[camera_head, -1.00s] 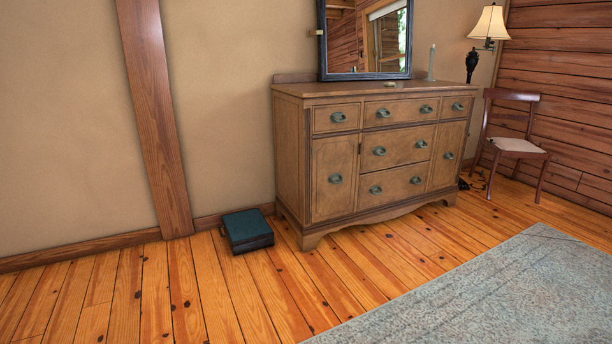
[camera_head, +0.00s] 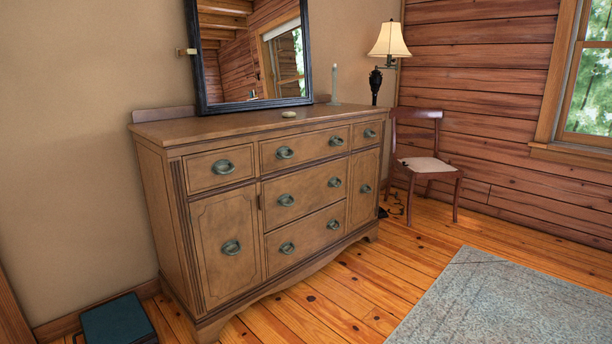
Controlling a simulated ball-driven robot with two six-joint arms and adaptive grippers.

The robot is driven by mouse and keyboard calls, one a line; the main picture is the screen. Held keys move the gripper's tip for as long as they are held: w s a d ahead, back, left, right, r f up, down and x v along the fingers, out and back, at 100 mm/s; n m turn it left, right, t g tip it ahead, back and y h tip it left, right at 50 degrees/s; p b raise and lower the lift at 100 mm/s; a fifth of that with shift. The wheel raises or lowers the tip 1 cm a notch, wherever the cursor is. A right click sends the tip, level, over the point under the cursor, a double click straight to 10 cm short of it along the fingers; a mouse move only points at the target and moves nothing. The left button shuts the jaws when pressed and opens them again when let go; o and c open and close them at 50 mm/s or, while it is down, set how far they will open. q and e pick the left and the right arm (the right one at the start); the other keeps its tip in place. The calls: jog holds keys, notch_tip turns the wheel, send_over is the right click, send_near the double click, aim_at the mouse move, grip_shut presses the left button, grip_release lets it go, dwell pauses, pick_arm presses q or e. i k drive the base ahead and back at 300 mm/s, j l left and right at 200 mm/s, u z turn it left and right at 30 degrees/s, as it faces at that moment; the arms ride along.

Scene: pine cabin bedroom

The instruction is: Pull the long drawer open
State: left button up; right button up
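A brown wooden dresser (camera_head: 176,230) stands against the wall, left of the middle of the view. Its top row has a small left drawer (camera_head: 232,178), a longer middle drawer (camera_head: 308,147) with two green metal handles, and a small right drawer (camera_head: 358,139). Two more wide drawers, an upper one (camera_head: 312,187) and a lower one (camera_head: 311,238), lie below the middle one, between two cupboard doors. All the drawers look shut. Which one is the long drawer, I cannot tell for sure. Neither of my grippers is in view.
A dark teal box (camera_head: 112,322) is on the floor at the dresser's left end. A chair (camera_head: 425,163) stands right of it, and a grey-blue rug (camera_head: 490,300) lies at front right. A mirror (camera_head: 250,50), candle (camera_head: 335,84) and lamp (camera_head: 388,42) stand along the back.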

aim_at(277, 154)
jog(key=i+l+u, duration=0.3)
jog(key=i, duration=0.25)
jog(key=i+l+u, duration=0.3)
jog(key=i+l, duration=0.1)
jog(key=i, duration=0.15)
